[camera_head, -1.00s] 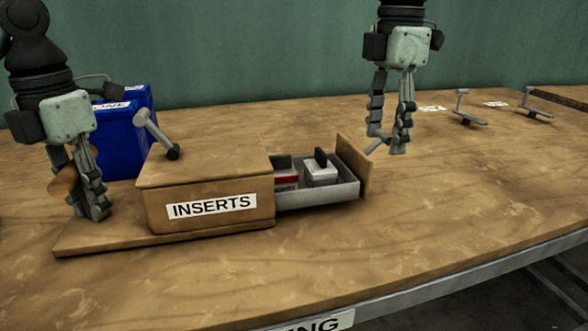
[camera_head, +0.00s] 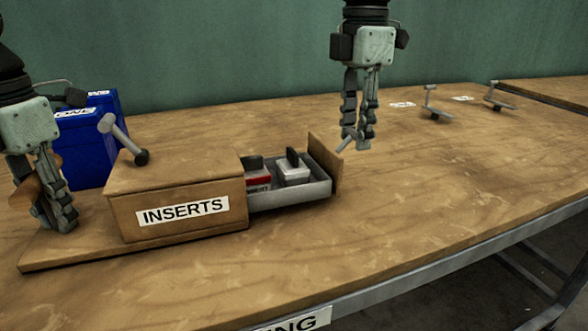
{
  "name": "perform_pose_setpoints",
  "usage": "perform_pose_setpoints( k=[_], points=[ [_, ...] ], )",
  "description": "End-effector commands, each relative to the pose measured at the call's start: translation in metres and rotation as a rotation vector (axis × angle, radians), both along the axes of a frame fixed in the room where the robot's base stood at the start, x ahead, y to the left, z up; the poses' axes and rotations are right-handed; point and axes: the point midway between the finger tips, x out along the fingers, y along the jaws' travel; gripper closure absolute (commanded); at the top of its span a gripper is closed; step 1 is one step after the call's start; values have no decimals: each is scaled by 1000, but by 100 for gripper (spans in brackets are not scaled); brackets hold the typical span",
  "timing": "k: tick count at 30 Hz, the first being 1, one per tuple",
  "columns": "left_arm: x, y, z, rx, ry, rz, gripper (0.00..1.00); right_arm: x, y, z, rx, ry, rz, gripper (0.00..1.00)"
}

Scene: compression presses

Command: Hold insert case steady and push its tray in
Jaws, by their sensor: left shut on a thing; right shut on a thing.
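The wooden insert case (camera_head: 170,215), labelled INSERTS, sits on its wide wooden base board on the bench. Its grey tray (camera_head: 290,200) sticks well out of the right side, with a wooden front panel (camera_head: 324,165). A white block and a red-marked box lie in the tray. My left gripper (camera_head: 55,225) is at the case's left end, shut on a rounded wooden grip (camera_head: 24,186), partly hidden by the fingers. My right gripper (camera_head: 361,145) is shut on the grey tray handle (camera_head: 346,142), just outside the front panel.
A grey lever with a dark knob (camera_head: 122,137) stands on top of the case. A blue bin (camera_head: 82,155) is behind it. Two small grey lever stands (camera_head: 433,103) (camera_head: 496,96) are at the back right. The bench right of the tray is clear.

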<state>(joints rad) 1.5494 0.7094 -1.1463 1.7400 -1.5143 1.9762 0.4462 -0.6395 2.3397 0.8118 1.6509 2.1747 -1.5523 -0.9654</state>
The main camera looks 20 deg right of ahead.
Motion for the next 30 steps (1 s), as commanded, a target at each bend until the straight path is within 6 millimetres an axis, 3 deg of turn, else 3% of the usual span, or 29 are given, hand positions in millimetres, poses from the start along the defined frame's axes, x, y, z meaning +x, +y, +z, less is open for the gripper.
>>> perform_pose_setpoints(
  k=[30],
  points=[
    [-1,0,-1,4,3,-6,100,1,30,2,4,-5,3,100]
  ],
)
